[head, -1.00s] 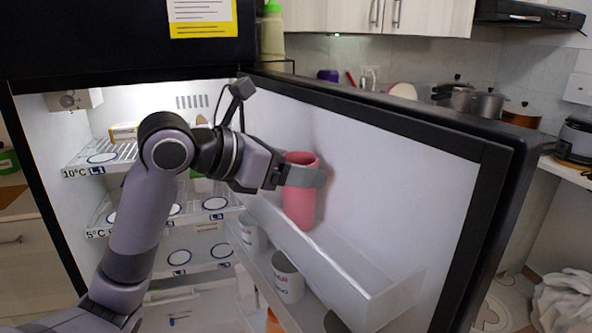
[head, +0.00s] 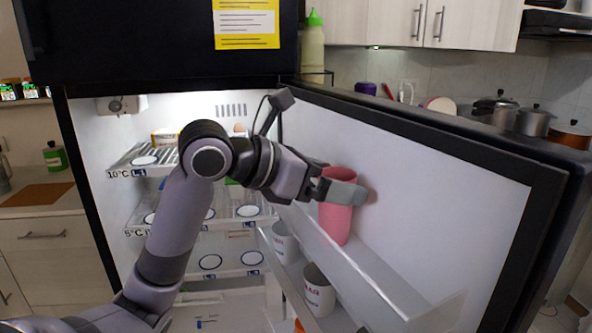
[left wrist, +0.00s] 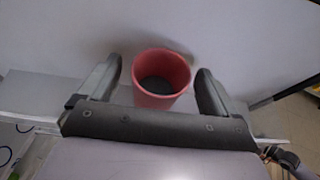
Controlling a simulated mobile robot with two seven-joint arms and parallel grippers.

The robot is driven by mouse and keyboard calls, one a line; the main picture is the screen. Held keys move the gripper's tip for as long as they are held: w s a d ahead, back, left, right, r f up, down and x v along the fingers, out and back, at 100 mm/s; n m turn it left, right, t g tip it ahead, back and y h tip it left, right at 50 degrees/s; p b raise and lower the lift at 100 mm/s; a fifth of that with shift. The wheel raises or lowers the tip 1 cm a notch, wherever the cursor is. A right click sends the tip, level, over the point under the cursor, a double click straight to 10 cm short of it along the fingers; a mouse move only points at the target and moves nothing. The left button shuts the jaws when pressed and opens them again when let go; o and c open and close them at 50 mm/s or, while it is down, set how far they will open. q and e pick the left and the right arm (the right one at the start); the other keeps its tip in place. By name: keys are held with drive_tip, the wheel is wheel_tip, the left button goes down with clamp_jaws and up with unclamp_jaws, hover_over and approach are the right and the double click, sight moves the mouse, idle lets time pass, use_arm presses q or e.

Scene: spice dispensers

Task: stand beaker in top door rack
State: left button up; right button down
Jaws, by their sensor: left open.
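The pink beaker (head: 337,217) stands upright in the top door rack (head: 362,262) of the open fridge door. My left gripper (head: 345,190) is at the beaker's upper part, and its near finger covers some of the beaker in the head view. In the left wrist view the beaker (left wrist: 161,79) sits between the two spread fingers, with a gap on each side. The gripper is open. The beaker's base is partly hidden by the rack's front wall. My right gripper is not in view.
White printed mugs (head: 318,290) stand in the lower door rack. The door's inner wall (head: 430,190) is close behind the beaker. The top rack is clear to the beaker's right.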

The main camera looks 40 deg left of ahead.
use_arm(q)
drive_tip(key=b+v, duration=0.2)
drive_tip(key=v, duration=0.9)
drive_tip(key=shift+s, duration=0.25)
drive_tip(key=shift+a, duration=0.1)
